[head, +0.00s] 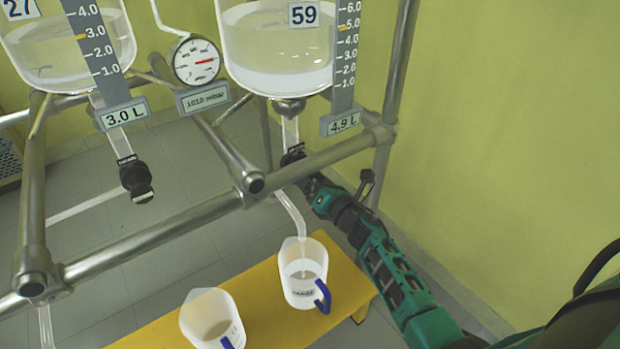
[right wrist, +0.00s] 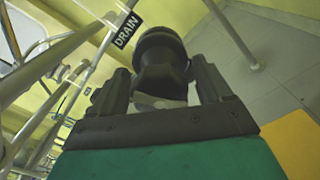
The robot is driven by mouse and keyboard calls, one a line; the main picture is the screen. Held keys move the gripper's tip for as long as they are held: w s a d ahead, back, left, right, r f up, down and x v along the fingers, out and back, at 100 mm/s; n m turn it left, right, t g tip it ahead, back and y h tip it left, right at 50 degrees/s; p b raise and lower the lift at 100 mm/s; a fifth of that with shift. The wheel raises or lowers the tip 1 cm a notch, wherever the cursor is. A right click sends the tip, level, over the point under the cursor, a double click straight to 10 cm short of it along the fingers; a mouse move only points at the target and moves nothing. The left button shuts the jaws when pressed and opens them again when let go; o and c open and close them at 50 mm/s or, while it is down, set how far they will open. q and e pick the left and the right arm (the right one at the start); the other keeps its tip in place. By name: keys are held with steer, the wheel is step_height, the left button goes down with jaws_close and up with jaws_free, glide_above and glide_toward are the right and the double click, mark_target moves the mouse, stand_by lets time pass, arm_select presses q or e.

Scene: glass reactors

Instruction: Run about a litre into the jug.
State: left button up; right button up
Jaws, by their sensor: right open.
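The right glass vessel (head: 275,60), tagged 59, holds clear liquid over a whitish bottom layer; its display (head: 345,122) reads 4.9 L. Its black drain valve (head: 292,157) sits under the outlet, and a bent clear tube (head: 291,212) leads down to a white jug (head: 303,290) with a blue handle. A thin pale streak shows inside this jug; whether it is running liquid is unclear. My right gripper (head: 304,172) is at the valve. In the right wrist view its open fingers stand either side of the black valve knob (right wrist: 162,62). My left gripper is not in view.
A second jug (head: 208,312) stands front left on the yellow bench (head: 262,325). A left vessel (head: 65,50), tagged 27, reads 3.0 L and has its own valve (head: 136,178). Steel frame bars (head: 180,232) cross before the vessels. A round gauge (head: 197,61) hangs between them.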

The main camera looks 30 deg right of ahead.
steer(key=c, duration=1)
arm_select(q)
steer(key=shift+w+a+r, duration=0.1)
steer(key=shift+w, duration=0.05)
arm_select(e)
steer(key=shift+m, duration=0.3)
steer(key=m+p, duration=0.1)
steer(key=m, duration=0.3)
steer(key=shift+r+m, duration=0.1)
steer(key=shift+m, duration=0.2)
steer(key=m+p, duration=0.1)
steer(key=m, duration=0.2)
steer(key=shift+m, duration=0.3)
steer(key=shift+c, duration=0.2)
arm_select(q)
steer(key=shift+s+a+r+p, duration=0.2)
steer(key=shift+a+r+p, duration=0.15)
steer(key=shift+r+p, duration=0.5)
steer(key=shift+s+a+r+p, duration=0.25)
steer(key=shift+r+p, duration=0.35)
steer(key=shift+p, duration=0.4)
arm_select(e)
steer(key=shift+m, duration=6.7)
